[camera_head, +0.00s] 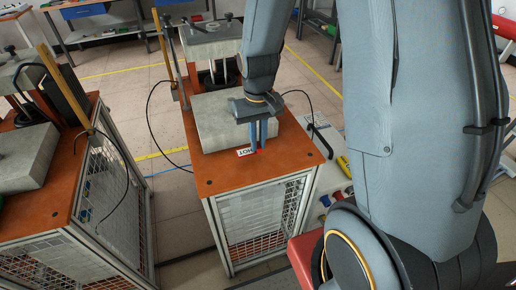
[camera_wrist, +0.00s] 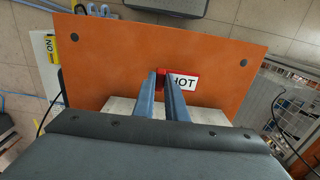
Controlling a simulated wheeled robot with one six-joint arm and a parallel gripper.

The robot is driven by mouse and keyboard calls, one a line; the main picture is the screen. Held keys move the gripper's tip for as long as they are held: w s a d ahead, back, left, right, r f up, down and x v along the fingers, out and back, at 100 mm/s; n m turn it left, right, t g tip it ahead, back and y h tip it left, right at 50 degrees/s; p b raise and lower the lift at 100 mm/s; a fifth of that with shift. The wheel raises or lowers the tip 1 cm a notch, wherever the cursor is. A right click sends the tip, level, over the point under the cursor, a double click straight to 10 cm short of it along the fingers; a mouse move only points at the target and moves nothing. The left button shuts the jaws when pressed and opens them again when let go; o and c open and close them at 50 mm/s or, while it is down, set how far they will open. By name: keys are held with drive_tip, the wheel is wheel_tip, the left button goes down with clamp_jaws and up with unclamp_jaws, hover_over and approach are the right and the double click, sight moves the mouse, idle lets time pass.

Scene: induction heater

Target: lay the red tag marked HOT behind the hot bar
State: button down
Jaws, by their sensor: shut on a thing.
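The red tag marked HOT (camera_head: 246,153), with a white label, is at my gripper (camera_head: 258,148), over the front part of the orange top of the middle cart. In the wrist view the tag (camera_wrist: 183,83) lies at the tips of my gripper (camera_wrist: 163,76); the fingers are shut on its left end and hide part of it. I cannot tell whether the tag touches the orange top (camera_wrist: 205,45). I cannot make out a hot bar in either view.
A grey slab (camera_head: 215,130) sits on the middle cart (camera_head: 285,165) just behind my gripper. A press-like device (camera_head: 212,40) stands farther back. A second cart (camera_head: 85,160) stands at left. The front strip of the orange top is bare.

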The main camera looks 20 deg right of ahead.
sight(258, 145)
drive_tip(key=shift+f+p, duration=0.35)
drive_tip(key=shift+f, duration=1.5)
drive_tip(key=c, duration=1.8)
unclamp_jaws()
drive_tip(key=shift+f, duration=0.1)
wheel_tip(258, 145, up, 12)
drive_tip(key=b, duration=0.2)
drive_tip(key=shift+b, duration=0.3)
drive_tip(key=s+f+t, duration=0.1)
drive_tip(key=s, duration=0.8)
drive_tip(key=shift+f, duration=0.25)
